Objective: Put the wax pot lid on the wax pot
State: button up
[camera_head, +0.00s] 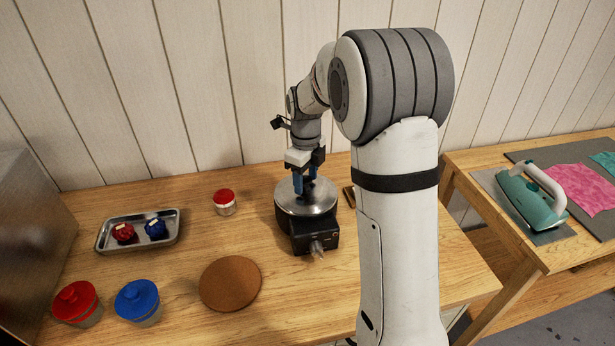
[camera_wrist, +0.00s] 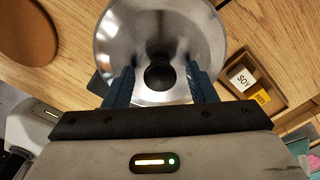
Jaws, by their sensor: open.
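The wax pot (camera_head: 317,236) is a black appliance with a spout or knob at its front, on the wooden table. The wax pot lid (camera_head: 325,200) is a shiny round metal disc; it appears to lie level on top of the pot. In the wrist view the lid (camera_wrist: 118,42) has a dark round knob (camera_wrist: 158,77) at its middle. My gripper (camera_head: 304,184) is open right above the lid. In the wrist view its blue fingers (camera_wrist: 158,83) stand on either side of the knob, with gaps between. The pot's inside is hidden.
A cork mat (camera_head: 230,284) lies front left. A metal tray (camera_head: 104,243) holds a red and a blue piece. A red-capped jar (camera_head: 224,207) and red (camera_head: 77,303) and blue (camera_head: 138,300) lidded jars stand left. A small labelled box (camera_wrist: 278,98) sits close right of the pot.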

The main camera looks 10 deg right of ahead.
aim_at(306, 178)
notch_tip(306, 178, up, 12)
jog(key=s+r+n+t, duration=0.1)
jog(key=s+r+n, duration=0.2)
jog(key=s+n, duration=0.5)
jog(key=s+f+n+t, duration=0.1)
jog(key=s+f+n, duration=0.2)
jog(key=s+n, duration=0.6)
jog(key=s+f+n+t, duration=0.1)
jog(key=s+f+n, duration=0.2)
jog(key=s+n, duration=0.7)
jog(key=shift+d+f, duration=0.3)
jog(key=shift+s, duration=0.1)
dwell(1.1)
